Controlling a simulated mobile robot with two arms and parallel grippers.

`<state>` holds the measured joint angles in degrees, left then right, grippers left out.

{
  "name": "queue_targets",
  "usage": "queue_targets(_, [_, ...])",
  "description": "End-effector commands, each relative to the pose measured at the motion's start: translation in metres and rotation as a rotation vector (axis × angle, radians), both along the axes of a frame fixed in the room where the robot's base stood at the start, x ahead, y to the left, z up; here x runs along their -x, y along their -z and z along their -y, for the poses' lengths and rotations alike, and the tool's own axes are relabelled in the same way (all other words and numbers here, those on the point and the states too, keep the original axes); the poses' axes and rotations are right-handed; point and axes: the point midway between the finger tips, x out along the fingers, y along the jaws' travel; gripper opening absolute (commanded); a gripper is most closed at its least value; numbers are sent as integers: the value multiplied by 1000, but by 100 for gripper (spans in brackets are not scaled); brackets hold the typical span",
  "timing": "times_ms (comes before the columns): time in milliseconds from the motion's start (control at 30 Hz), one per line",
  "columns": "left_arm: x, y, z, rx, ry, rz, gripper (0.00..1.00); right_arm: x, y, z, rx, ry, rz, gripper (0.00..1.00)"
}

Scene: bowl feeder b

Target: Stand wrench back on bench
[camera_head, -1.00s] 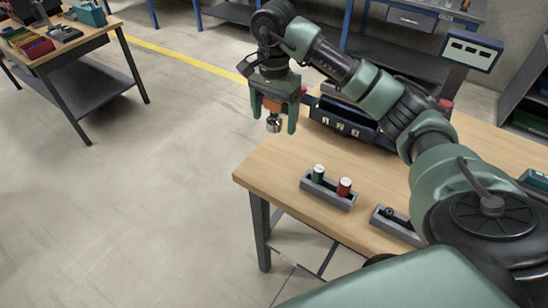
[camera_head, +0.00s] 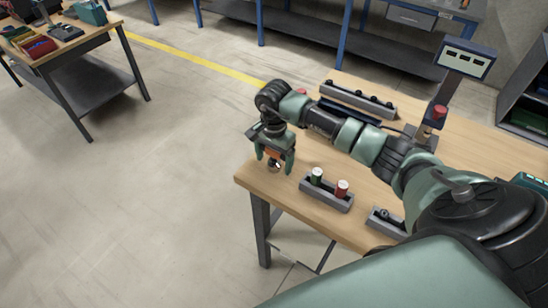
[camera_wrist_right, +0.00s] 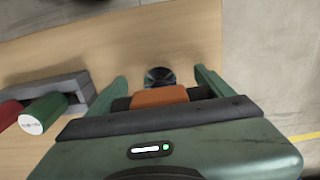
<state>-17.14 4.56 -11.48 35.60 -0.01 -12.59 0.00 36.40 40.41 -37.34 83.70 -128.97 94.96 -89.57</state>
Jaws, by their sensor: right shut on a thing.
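My right gripper (camera_head: 275,164) is shut on what I take to be the wrench (camera_head: 273,166), just over the bench's (camera_head: 330,230) near left corner. The gripper hangs downward, so the wrench looks upright. Only its dark, metallic lower end shows clearly between the fingers. In the right wrist view, the wrench's dark round end (camera_wrist_right: 159,77) sits between the fingertips of my right gripper (camera_wrist_right: 160,74), with the wooden bench top behind it. I cannot tell whether it touches the wood. My left gripper is out of view.
A grey tray (camera_head: 327,199) holding a green cylinder (camera_head: 317,176) and a red cylinder (camera_head: 342,188) stands just right of the gripper. Another grey tray (camera_head: 385,222) lies nearer. A long grey rack (camera_head: 358,97) and a display post (camera_head: 465,58) stand at the back.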

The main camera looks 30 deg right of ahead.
Motion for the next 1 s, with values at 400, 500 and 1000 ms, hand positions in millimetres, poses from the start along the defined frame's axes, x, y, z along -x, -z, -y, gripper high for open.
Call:
queue_targets(400, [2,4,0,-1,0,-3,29,0,2,0,1,0,0,100])
queue_targets(500, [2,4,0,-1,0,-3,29,0,2,0,1,0,0,100])
queue_targets(1000, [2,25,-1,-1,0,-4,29,-2,-57,1,3,-1,8,100])
